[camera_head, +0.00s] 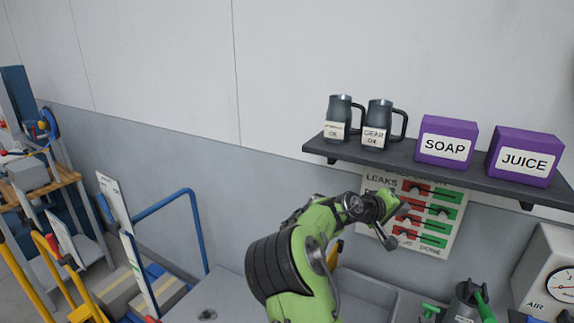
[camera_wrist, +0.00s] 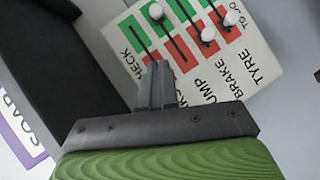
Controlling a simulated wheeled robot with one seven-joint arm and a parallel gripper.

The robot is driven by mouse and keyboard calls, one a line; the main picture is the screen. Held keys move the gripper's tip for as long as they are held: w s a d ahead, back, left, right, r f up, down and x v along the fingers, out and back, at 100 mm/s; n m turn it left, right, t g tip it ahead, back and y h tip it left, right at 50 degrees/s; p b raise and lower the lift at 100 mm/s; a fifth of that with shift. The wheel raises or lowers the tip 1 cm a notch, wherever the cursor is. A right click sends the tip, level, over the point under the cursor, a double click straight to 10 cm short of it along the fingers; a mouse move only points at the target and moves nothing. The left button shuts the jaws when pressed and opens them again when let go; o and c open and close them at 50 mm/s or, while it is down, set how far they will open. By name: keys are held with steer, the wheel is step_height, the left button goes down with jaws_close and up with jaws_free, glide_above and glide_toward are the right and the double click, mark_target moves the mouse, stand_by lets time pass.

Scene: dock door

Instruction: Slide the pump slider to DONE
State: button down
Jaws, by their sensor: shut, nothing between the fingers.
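A white slider board (camera_head: 452,232) hangs on the wall below the shelf, with red and green bands, the word LEAKS at its upper left and DONE at its lower right. In the wrist view the board (camera_wrist: 125,22) shows the labels PUMP, BRAKE and TYRE beside red bands. White slider knobs stand out from it, one far up a green band (camera_wrist: 155,12) and others further right (camera_wrist: 208,34). I cannot tell which knob is the pump slider. My gripper (camera_head: 396,224) is shut and empty in front of the board, and its fingers (camera_wrist: 158,70) hide part of it.
A dark shelf (camera_head: 400,165) juts out above the board, carrying two grey mugs, a SOAP box (camera_head: 446,142) and a JUICE box (camera_head: 524,157). An air gauge (camera_head: 550,272) stands at the right. A grey tray (camera_head: 365,286) lies below.

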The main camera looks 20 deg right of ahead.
steer(key=s+a+t+y, duration=0.1)
steer(key=s+a+y, duration=0.3)
steer(key=s+a, duration=0.4)
steer(key=s+a+f+n+t+y, duration=0.1)
steer(key=s+a+y, duration=0.4)
steer(key=s+a, duration=0.4)
steer(key=s+a+f+n+t+y, duration=0.1)
steer(key=s+a+y, duration=0.4)
steer(key=a, duration=1.4)
steer(key=s, duration=0.4)
steer(key=shift+a+t, duration=0.15)
steer(key=shift+t, duration=0.15)
